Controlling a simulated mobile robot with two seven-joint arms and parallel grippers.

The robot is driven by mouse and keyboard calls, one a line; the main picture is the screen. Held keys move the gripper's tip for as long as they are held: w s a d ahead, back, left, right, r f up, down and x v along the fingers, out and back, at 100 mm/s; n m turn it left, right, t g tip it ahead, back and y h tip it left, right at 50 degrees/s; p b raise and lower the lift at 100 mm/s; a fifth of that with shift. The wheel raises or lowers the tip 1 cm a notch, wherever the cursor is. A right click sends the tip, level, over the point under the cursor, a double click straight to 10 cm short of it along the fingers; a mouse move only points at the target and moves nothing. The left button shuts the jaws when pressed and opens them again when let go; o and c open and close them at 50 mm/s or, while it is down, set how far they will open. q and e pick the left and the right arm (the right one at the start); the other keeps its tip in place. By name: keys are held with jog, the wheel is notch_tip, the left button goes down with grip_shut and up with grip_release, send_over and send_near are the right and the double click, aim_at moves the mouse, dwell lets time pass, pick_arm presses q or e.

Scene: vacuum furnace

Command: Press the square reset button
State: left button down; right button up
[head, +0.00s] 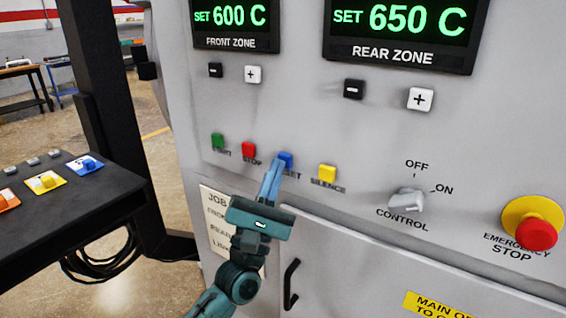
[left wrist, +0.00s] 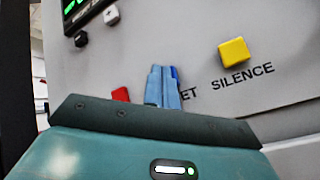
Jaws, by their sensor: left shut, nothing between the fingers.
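The blue square reset button (head: 286,159) sits in the button row on the grey furnace panel, between the red stop button (head: 249,149) and the yellow silence button (head: 327,173). My left gripper (head: 278,165) is shut and empty, its blue-grey fingertips right at the reset button and covering part of its label. In the left wrist view, a sliver of the blue reset button (left wrist: 174,72) shows behind the fingertips (left wrist: 163,72). I cannot tell whether the tips touch it or whether it is pushed in. My right gripper is not in view.
A green start button (head: 217,141) is at the row's left end. A control knob (head: 408,199) and a red emergency stop (head: 536,233) are to the right. Plus and minus buttons and displays are above. A black console (head: 90,200) stands at left.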

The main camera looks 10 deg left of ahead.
pick_arm(q)
jog(key=shift+w+d, duration=0.1)
jog(key=shift+w, duration=0.15)
dwell(0.4)
jog(key=shift+s, duration=0.15)
jog(key=shift+s+a, duration=0.3)
jog(key=shift+s, duration=0.4)
jog(key=s, duration=0.1)
jog(key=s+a, duration=0.1)
jog(key=s, duration=0.1)
jog(key=s+p, duration=0.1)
jog(key=shift+s+a, duration=0.35)
jog(key=shift+a, duration=0.05)
dwell(0.4)
